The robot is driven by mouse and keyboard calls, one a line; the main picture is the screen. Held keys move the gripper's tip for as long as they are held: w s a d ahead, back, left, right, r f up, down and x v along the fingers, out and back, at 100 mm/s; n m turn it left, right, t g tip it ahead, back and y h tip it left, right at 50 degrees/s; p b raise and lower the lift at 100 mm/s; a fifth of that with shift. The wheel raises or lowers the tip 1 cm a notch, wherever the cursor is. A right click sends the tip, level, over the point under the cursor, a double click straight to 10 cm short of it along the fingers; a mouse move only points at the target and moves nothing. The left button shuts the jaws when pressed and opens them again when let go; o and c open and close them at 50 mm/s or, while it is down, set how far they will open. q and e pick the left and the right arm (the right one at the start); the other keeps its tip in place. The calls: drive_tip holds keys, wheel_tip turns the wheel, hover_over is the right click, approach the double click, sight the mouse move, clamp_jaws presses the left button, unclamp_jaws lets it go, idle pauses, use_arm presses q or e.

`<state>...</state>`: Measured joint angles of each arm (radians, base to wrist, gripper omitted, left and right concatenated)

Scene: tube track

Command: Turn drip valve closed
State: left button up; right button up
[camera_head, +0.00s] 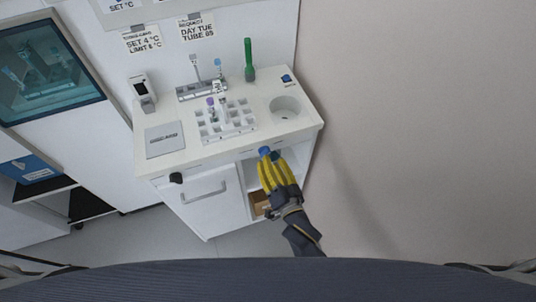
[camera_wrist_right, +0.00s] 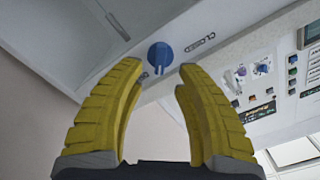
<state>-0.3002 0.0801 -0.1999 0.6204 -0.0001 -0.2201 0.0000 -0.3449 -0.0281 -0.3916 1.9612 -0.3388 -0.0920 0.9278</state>
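The drip valve is a round blue knob (camera_head: 265,151) on the front edge of the white counter. It also shows in the right wrist view (camera_wrist_right: 160,54), with a pale mark at its lower side and a "CLOSED" label (camera_wrist_right: 200,44) to its right. My right gripper (camera_head: 267,165) has yellow fingers and is just in front of the knob. In the right wrist view its fingers (camera_wrist_right: 160,68) are spread apart, one on each side of the knob, with gaps showing; contact cannot be seen. My left gripper is not in view.
The white counter (camera_head: 290,128) carries a tube rack (camera_head: 225,121), a green upright item (camera_head: 249,74) and a round basin (camera_head: 285,107). A black knob (camera_head: 176,178) is on the counter front at left. Below are a cabinet door with a handle and an open shelf.

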sight(268, 154)
drive_tip(key=shift+x, duration=1.65)
drive_tip(key=shift+o, duration=0.4)
clamp_jaws()
